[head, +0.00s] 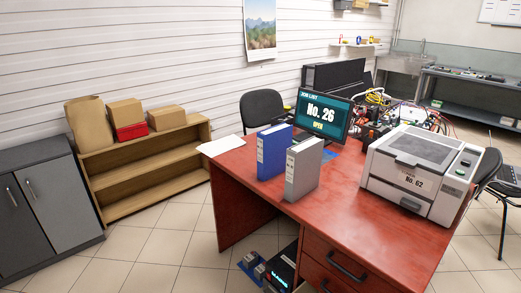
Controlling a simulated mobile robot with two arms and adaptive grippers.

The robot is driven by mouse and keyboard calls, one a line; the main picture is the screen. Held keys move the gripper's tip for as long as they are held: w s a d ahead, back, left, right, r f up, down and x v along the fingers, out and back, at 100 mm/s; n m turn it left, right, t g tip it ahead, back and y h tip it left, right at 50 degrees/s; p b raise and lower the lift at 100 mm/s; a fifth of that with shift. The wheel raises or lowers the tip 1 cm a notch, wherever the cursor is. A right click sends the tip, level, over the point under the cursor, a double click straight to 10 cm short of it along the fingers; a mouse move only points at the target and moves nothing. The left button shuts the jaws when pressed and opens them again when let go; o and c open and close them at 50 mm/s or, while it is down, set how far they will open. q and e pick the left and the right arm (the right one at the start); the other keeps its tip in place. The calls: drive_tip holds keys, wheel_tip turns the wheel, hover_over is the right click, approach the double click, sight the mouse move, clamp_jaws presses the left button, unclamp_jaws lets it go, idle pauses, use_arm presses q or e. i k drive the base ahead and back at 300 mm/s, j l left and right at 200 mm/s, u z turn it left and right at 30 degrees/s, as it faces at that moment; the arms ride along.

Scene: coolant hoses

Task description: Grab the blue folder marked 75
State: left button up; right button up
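A blue folder (275,153) stands upright on the red-brown desk (345,217), near its left side. A pale label shows on its spine, but it is too small to read, so I cannot tell whether it says 75. A grey folder (304,170) stands upright just to the right and nearer to me, partly overlapping the blue one in the view. Neither of my grippers is in view.
A printer (420,170) marked "No. 62" takes up the desk's right side. A white sheet (221,145) lies at the left edge. The desk front is clear. A wooden shelf (145,169) stands left.

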sight(272, 142)
drive_tip(key=k, duration=0.45)
drive_tip(key=z, duration=0.4)
drive_tip(key=k+z, duration=0.15)
drive_tip(key=z, duration=0.2)
drive_tip(key=l+z, duration=0.1)
drive_tip(key=z, duration=0.3)
drive_tip(key=j+z, duration=0.2)
drive_tip(key=z, duration=0.3)
drive_tip(key=j+z, duration=0.2)
drive_tip(key=z, duration=0.3)
drive_tip(key=j+z, duration=0.25)
drive_tip(key=z, duration=0.2)
drive_tip(key=k+j, duration=0.1)
drive_tip(key=j, duration=0.4)
drive_tip(key=k+j, duration=0.1)
drive_tip(key=j, duration=0.85)
drive_tip(key=k+j, duration=0.15)
drive_tip(key=j, duration=0.35)
drive_tip(key=k+j, duration=0.1)
drive_tip(key=j, duration=0.4)
